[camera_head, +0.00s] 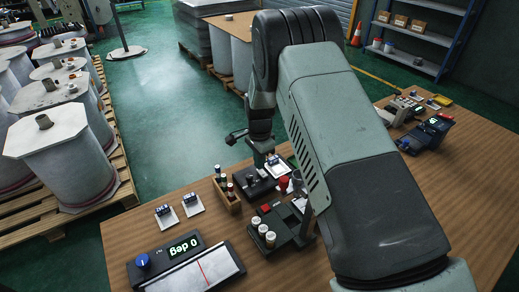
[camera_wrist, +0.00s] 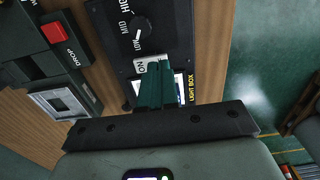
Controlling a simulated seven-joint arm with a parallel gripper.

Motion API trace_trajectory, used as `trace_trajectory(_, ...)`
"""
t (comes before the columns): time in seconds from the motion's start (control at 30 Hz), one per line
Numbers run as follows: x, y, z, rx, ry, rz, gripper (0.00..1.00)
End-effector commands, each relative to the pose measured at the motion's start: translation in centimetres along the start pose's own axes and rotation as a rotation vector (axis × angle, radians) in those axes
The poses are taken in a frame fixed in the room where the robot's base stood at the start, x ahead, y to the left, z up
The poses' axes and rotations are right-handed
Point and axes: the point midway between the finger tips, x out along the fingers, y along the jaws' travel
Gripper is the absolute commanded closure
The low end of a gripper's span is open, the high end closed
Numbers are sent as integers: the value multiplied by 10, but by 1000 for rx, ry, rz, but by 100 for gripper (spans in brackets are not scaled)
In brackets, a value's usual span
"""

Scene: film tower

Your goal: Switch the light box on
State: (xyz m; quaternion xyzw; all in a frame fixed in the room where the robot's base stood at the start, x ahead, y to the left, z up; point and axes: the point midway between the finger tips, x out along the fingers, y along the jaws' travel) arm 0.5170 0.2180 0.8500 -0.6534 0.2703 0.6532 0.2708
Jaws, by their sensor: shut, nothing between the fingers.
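The light box (camera_wrist: 115,55) is a black panel in the wrist view, labelled "LIGHT BOX". It bears a round dial marked LOW, MID and HIGH and a pale switch plate (camera_wrist: 140,66) marked "ON". My gripper (camera_wrist: 154,68) is shut and empty, with its green fingertips over the switch plate. The fingers hide part of the plate and part of a small bright picture panel beside it. Whether the tips touch the switch I cannot tell. In the head view my gripper (camera_head: 262,150) points down above the dark box, close to a white card.
A dark unit with a red DROP button (camera_wrist: 45,63) stands left of the light box in the wrist view. In the head view a wooden vial rack (camera_head: 228,198), white-capped vials (camera_head: 262,231) and a "0 deg" readout unit (camera_head: 180,250) stand nearby on the table.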

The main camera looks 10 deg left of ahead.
Motion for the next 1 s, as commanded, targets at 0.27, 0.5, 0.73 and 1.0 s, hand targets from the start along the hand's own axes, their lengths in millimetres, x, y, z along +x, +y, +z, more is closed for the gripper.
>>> trace_trajectory(0.27,13,0,0,0,0,1,100)
trace_trajectory(0.5,13,0,0,0,0,0,100)
trace_trajectory(0.73,17,-1,0,0,0,1,100)
trace_trajectory(1.0,17,5,0,1,-1,4,100)
